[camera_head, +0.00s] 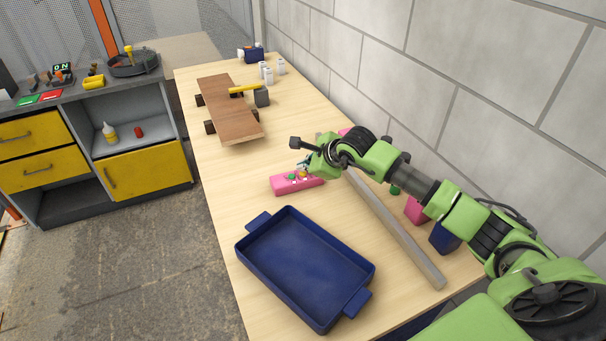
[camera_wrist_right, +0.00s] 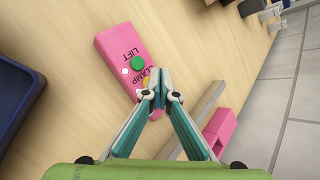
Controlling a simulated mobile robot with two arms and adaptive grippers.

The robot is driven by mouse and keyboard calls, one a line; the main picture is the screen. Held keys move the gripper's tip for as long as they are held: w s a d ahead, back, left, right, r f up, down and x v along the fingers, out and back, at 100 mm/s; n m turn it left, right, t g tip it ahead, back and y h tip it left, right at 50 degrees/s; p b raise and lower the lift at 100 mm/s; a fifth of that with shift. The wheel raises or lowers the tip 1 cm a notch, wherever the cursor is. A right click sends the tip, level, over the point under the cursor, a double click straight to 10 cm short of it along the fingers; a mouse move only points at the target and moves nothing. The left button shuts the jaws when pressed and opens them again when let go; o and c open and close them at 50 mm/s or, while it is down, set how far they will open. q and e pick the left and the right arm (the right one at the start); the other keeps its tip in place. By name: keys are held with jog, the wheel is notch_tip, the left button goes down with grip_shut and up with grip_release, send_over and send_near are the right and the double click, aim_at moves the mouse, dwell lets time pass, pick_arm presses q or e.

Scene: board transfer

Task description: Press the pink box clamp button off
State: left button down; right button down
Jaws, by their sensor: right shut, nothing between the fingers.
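The pink box (camera_head: 281,186) lies on the wooden table, beyond the blue tray. In the right wrist view the pink box (camera_wrist_right: 118,40) shows the labels LIFT and CLAMP, a green button (camera_wrist_right: 137,64) and a small white dot (camera_wrist_right: 124,71). A yellow spot beside the CLAMP label is partly covered by my fingers. My right gripper (camera_head: 304,169) is shut and empty, its tips over the CLAMP end of the box. The fingertips also show in the right wrist view (camera_wrist_right: 160,78); I cannot tell whether they touch the box. My left gripper is not in view.
A blue tray (camera_head: 252,258) stands in front of the box. A long grey bar (camera_head: 400,238) lies to the right, under my right arm. A brown board (camera_head: 228,108) rests farther back, with a yellow-handled hammer (camera_head: 260,96) beside it. A block wall bounds the right.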

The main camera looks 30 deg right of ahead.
aim_at(304, 174)
jog(key=shift+f+b, duration=0.4)
jog(key=shift+b, duration=0.15)
dwell(0.6)
jog(key=shift+r+p, duration=0.3)
jog(key=shift+r, duration=0.55)
notch_tip(304, 174, up, 6)
jog(key=p, duration=0.2)
dwell(0.3)
dwell(0.4)
